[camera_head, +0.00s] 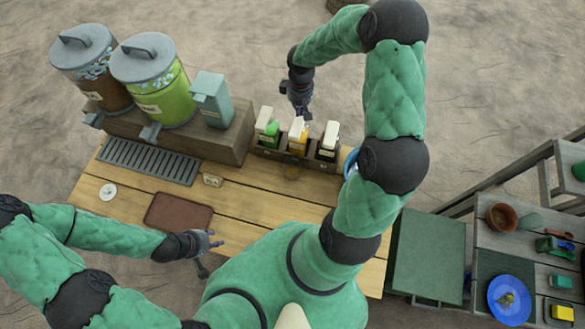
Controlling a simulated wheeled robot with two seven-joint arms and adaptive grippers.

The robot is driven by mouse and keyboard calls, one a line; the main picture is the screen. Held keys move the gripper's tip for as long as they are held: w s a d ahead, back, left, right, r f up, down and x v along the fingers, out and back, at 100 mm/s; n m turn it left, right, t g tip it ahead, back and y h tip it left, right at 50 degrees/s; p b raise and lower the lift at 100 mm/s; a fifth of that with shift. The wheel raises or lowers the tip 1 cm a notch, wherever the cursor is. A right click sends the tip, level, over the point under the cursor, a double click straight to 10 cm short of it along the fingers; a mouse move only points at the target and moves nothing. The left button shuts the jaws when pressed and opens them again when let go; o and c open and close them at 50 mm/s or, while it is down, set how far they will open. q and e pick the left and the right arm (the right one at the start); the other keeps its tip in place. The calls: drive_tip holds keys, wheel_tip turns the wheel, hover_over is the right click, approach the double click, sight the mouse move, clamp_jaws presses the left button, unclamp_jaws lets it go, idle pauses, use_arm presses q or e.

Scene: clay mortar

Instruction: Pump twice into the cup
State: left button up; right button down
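Three pump dispensers stand in a dark wooden rack at the back of the table: one with green (267,128), one with orange-yellow (298,135) and one dark (328,142), all with pale tops.
Two lidded drink tanks (165,100) and a grey-green dispenser (212,98) stand on a wooden block at the back left. A drip grate (148,161) lies before them. A blue object (350,160) is partly hidden by my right arm. A side shelf holds a blue plate (500,300).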

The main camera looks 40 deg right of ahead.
drive_tip(key=shift+f, duration=0.15)
drive_tip(key=shift+f+b, duration=1.55)
drive_tip(key=shift+f, duration=0.25)
drive_tip(key=shift+r, duration=0.2)
drive_tip(key=shift+r+p, duration=1.2)
drive_tip(key=shift+r, duration=0.6)
wheel_tip(320, 180, up, 6)
drive_tip(key=p, duration=0.3)
drive_tip(key=shift+p, duration=0.3)
drive_tip(key=shift+f, duration=0.1)
